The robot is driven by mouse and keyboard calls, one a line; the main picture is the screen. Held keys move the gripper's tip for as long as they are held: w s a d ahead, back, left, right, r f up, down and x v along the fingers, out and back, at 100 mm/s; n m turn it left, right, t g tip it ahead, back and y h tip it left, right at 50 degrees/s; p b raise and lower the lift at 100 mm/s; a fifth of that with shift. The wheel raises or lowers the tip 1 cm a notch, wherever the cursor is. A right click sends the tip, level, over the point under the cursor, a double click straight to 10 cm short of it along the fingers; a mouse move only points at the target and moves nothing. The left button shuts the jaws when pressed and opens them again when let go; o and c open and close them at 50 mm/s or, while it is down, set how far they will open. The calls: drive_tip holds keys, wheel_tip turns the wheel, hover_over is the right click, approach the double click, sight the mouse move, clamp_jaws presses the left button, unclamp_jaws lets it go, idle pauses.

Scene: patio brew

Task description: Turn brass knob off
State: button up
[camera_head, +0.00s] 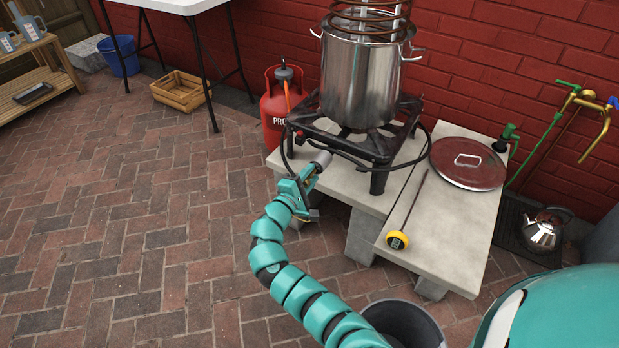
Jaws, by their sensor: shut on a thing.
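My gripper (314,170) is at the front edge of the black gas burner stand (384,150), low at its near left side. Its jaws are shut on a small pale, greyish knob (322,159) at the burner's front. The jaws cover part of the knob, and its brass colour and turned position cannot be made out. A large steel pot (362,80) with a copper coil (370,18) above it stands on the burner. No flame can be made out under the pot.
A red gas bottle (279,112) stands left of the burner. A thermometer with a yellow dial (397,240) and a red-brown lid (468,162) lie on the stone slab (450,225). A grey bucket (405,325) stands in front.

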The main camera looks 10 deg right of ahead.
drive_tip(key=o, duration=1)
drive_tip(key=shift+a, duration=0.1)
drive_tip(key=p+v, duration=0.3)
drive_tip(key=v, duration=1.4)
drive_tip(key=shift+s+a+r, duration=0.1)
drive_tip(key=shift+s+a, duration=0.05)
